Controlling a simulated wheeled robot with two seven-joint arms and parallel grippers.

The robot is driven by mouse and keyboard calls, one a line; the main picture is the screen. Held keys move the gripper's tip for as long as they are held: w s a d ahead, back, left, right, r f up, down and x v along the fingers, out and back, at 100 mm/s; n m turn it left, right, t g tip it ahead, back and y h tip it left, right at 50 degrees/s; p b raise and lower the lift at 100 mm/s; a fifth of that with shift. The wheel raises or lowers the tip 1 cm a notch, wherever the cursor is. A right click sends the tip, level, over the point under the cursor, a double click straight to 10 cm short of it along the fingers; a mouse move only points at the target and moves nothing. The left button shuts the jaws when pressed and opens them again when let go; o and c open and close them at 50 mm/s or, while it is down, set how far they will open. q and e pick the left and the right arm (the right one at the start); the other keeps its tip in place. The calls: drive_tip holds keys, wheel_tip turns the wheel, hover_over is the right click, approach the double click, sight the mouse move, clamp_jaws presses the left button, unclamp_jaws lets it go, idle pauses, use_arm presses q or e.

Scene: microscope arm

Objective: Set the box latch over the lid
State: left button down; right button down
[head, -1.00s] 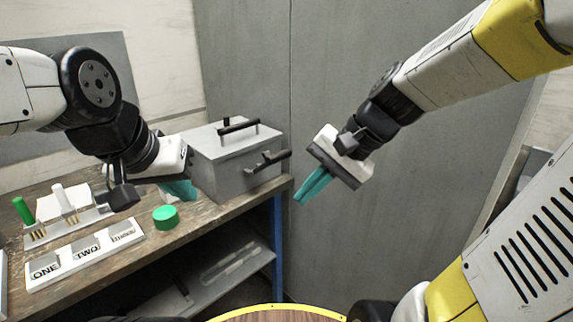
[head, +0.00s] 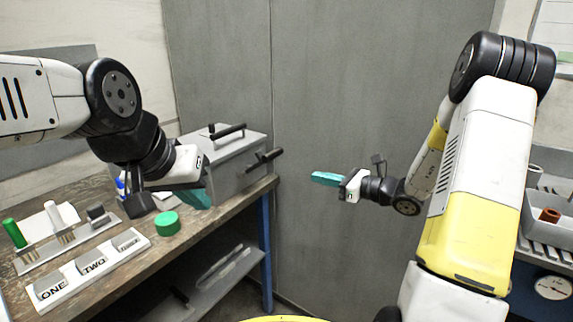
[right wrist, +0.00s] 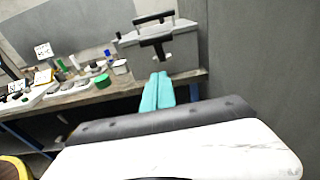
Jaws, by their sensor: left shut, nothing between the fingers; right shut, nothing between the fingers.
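The grey metal box (head: 238,170) stands on the right end of the wooden bench, with a black handle on its lid (head: 220,140). The black latch (head: 264,159) sticks out from the box's front face. The box and latch also show at the top of the right wrist view (right wrist: 160,50). My left gripper (head: 200,198) is shut and empty, in front of the box's left part and hiding some of it. My right gripper (head: 325,178) is shut and empty, in the air right of the box and apart from the latch, its teal fingers pointing left.
A green round cap (head: 167,223) lies on the bench (head: 150,258). A tray labelled ONE and TWO (head: 95,268) and a rack with a green tube (head: 14,233) stand at the left. A grey wall (head: 350,90) is behind. Another rack holds a brown item (head: 549,215) at the right.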

idle(0.3)
drive_tip(key=r+x, duration=0.2)
drive_tip(key=x, duration=1.1)
drive_tip(key=shift+r, duration=0.4)
drive_tip(key=shift+w, duration=0.1)
